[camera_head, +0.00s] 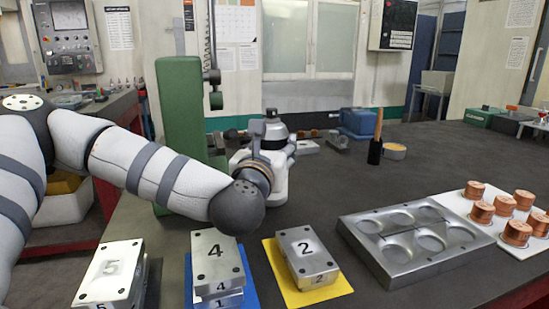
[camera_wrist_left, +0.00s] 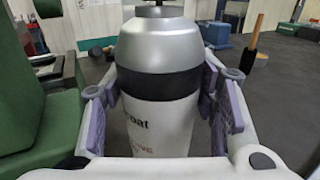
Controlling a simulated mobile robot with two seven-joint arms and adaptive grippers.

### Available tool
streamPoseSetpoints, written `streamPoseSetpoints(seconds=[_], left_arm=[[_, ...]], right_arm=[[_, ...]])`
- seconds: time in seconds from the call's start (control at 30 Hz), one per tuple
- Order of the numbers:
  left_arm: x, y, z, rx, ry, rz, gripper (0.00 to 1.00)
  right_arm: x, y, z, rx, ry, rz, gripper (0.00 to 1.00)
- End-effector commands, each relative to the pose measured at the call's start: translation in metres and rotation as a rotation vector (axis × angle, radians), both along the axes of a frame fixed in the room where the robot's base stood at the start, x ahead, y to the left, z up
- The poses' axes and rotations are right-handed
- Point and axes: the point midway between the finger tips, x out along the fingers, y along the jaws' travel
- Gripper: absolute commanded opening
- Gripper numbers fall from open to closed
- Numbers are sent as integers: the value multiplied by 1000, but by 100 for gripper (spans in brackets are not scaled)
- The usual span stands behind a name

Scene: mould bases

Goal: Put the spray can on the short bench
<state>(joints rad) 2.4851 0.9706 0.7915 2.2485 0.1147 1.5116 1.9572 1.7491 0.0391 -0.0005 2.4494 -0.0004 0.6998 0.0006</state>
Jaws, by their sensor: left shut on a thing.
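The spray can (camera_head: 272,129), with a silver shoulder and a dark band, is upright near the green column. In the left wrist view the spray can (camera_wrist_left: 158,95) shows its white lettered body between the purple finger pads. My left gripper (camera_head: 263,158) is shut on it, one finger on each side. The can's lower part is hidden, so I cannot tell whether it touches the surface. A red-edged bench (camera_head: 112,107) at the left back looks like the short bench, partly hidden by my left arm. My right gripper is not in view.
The large dark bench (camera_head: 375,200) holds numbered metal blocks (camera_head: 308,254) on coloured mats, a metal mould tray (camera_head: 392,262) and copper coils (camera_head: 516,233). A green column (camera_head: 181,110) stands close left of the can. A wooden-handled tool (camera_head: 377,135) stands farther right.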

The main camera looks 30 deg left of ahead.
Motion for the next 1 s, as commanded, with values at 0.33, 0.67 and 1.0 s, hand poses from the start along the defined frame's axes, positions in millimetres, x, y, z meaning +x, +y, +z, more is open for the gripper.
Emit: streamPoseSetpoints(seconds=[0.33, 0.67, 1.0], left_arm=[[0, -1, -14, 0, -4, -2, 13], [-1, -1, -19, -1, -1, -2, 73], [0, -1, -14, -1, -1, -2, 73]], right_arm=[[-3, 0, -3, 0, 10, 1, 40], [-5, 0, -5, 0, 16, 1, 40], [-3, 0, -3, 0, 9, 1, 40]])
